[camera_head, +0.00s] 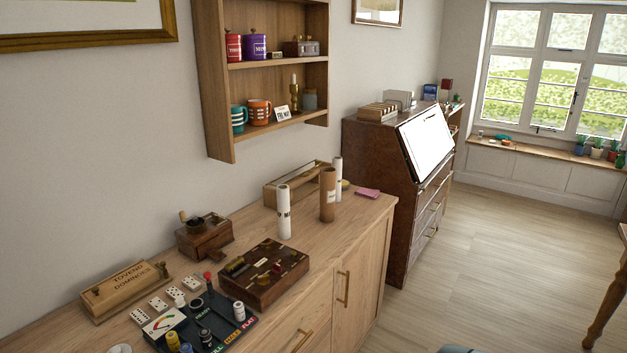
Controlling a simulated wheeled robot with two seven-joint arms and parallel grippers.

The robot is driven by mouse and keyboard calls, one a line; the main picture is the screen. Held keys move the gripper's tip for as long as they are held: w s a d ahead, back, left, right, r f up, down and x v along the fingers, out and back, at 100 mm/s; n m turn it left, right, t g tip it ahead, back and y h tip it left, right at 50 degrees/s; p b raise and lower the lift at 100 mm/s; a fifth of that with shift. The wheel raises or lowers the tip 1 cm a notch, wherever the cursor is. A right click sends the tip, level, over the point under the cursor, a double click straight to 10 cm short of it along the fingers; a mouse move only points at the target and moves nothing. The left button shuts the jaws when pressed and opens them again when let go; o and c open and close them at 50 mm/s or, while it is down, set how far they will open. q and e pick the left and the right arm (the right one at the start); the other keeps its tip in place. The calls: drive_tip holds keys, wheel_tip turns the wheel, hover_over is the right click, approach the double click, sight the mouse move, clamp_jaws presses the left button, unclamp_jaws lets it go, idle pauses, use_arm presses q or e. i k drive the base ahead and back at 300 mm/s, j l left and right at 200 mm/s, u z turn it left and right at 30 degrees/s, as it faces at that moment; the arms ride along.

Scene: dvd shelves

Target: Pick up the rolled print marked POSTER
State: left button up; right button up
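Two white rolled prints stand upright on the wooden sideboard (372,215). The nearer white roll (284,215) has a dark printed band around its middle. The farther white roll (338,172) is partly hidden behind a brown cardboard tube (327,196), which carries a pale label. The lettering on the rolls and the tube is too small to read, so I cannot tell which is marked POSTER. Neither of my grippers is in view.
A dark games box (263,274) lies in front of the nearer roll, with a wooden grinder (204,236) to its left. A long wooden box (290,184) stands behind the rolls. A pink pad (367,194) lies right. The wall shelf (218,80) hangs above.

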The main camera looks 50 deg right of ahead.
sight(336, 161)
drive_tip(key=z, duration=1.85)
drive_tip(key=i+l+u, duration=0.15)
drive_tip(key=i+l, duration=0.2)
drive_tip(key=i+l+u, duration=0.1)
drive_tip(key=i+l, duration=0.3)
drive_tip(key=i+l+u, duration=0.15)
drive_tip(key=i+l, duration=0.25)
drive_tip(key=i+l+u, duration=0.15)
drive_tip(key=i+l, duration=0.2)
drive_tip(key=l, duration=0.2)
drive_tip(key=i+l+u, duration=0.1)
drive_tip(key=i+l, duration=0.2)
drive_tip(key=l, duration=0.2)
drive_tip(key=i+l+u, duration=0.15)
drive_tip(key=i+l, duration=0.15)
drive_tip(key=l, duration=0.25)
drive_tip(key=i+l+u, duration=0.15)
drive_tip(key=l, duration=0.4)
drive_tip(key=i+l+u, duration=0.1)
drive_tip(key=i+l, duration=0.25)
drive_tip(key=l, duration=0.25)
